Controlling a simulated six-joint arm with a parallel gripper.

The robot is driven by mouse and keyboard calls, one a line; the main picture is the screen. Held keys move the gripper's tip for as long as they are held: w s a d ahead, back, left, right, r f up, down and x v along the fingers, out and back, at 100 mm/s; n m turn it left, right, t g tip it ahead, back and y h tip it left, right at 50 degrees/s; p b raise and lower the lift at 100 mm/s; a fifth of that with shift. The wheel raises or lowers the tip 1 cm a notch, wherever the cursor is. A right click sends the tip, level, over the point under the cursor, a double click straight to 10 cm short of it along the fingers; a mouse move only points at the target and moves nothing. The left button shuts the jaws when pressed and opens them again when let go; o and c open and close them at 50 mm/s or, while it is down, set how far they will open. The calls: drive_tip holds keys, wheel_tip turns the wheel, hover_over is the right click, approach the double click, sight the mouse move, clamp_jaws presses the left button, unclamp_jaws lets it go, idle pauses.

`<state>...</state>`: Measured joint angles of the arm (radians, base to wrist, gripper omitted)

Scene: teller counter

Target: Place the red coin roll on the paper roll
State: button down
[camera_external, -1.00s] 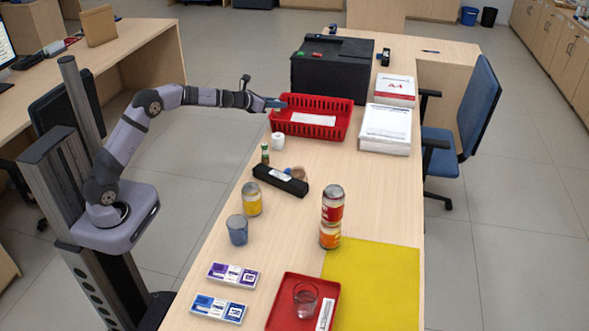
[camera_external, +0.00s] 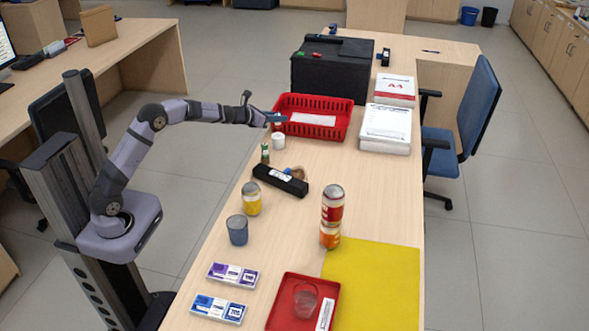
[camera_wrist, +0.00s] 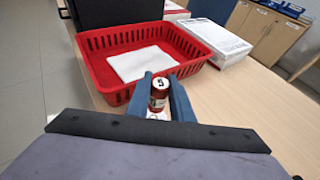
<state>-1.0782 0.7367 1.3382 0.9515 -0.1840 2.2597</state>
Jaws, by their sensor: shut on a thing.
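The red coin roll (camera_wrist: 157,103), with a pale top marked 5, stands upright between my gripper's blue fingers in the wrist view. My gripper (camera_external: 277,117) is shut on it. In the external view the lower part of the red coin roll (camera_external: 277,127) shows below the fingers. The white paper roll (camera_external: 278,142) stands on the counter directly below it. I cannot tell whether the two touch. In the wrist view a bit of white shows under the coin roll, mostly hidden by the fingers.
A red basket (camera_external: 338,104) with white paper stands just behind my gripper. Stacked cans (camera_external: 331,214) and paper packs (camera_external: 385,129) are to the right. The counter's middle is clear.

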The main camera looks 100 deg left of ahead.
sight(276, 128)
drive_tip(key=shift+f+b, duration=0.95)
drive_tip(key=shift+f, duration=0.8)
drive_tip(key=shift+f, duration=0.2)
drive_tip(key=c, duration=1.6)
unclamp_jaws()
drive_tip(key=shift+o, duration=0.2)
drive_tip(key=shift+r, duration=0.15)
drive_tip(key=shift+s+d+r+b, duration=0.1)
drive_tip(key=shift+s+d+b, duration=0.15)
drive_tip(key=shift+d+b, duration=0.1)
drive_tip(key=b+v, duration=0.2)
drive_tip(key=v, duration=0.9)
drive_tip(key=shift+n, duration=0.3)
